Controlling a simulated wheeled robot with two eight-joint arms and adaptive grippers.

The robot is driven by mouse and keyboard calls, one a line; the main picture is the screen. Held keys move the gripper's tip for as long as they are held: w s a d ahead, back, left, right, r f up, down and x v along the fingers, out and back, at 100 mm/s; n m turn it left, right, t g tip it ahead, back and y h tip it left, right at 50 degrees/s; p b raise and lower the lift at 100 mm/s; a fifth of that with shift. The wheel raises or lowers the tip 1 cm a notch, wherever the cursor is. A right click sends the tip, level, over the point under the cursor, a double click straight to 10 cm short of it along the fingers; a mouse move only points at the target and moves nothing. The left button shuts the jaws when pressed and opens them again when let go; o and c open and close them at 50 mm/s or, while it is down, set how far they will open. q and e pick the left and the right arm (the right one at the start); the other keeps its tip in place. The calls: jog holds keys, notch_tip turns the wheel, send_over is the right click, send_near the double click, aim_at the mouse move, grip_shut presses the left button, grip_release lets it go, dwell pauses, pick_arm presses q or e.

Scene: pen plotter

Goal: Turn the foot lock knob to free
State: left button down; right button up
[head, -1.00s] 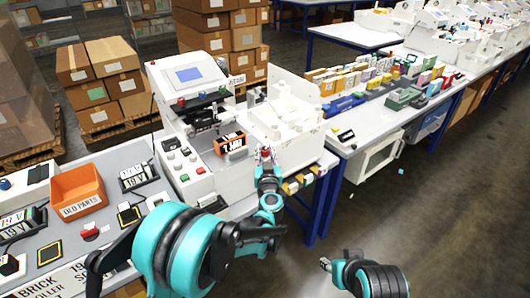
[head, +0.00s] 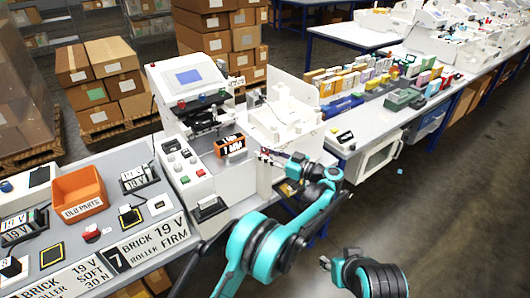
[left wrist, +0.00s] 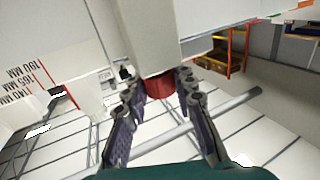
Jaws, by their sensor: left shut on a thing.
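The white plotter machine (head: 185,75) stands on the bench, with a screen on top. In the left wrist view, a red knob (left wrist: 159,87) sits at the lower end of a white block (left wrist: 150,35). My left gripper (left wrist: 158,92) has one finger on each side of the knob and is shut on it.
An orange bin (head: 80,192) and labelled parts lie on the grey bench to the left. A white bench (head: 345,140) with boxes stands to the right. In the left wrist view a grey rod (left wrist: 200,118) crosses behind the fingers. The floor at front right is clear.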

aim_at(265, 151)
pick_arm(q)
jog(key=shift+n+g+y+p, duration=0.4)
jog(key=shift+n+g+y, duration=0.8)
jog(key=shift+g, duration=0.8)
jog(key=shift+n+g, duration=0.5)
jog(key=c, duration=1.2)
grip_release()
jog(key=shift+a, duration=0.1)
jog(key=shift+r, duration=0.1)
notch_tip(265, 151, up, 10)
jog(key=shift+f, duration=0.1)
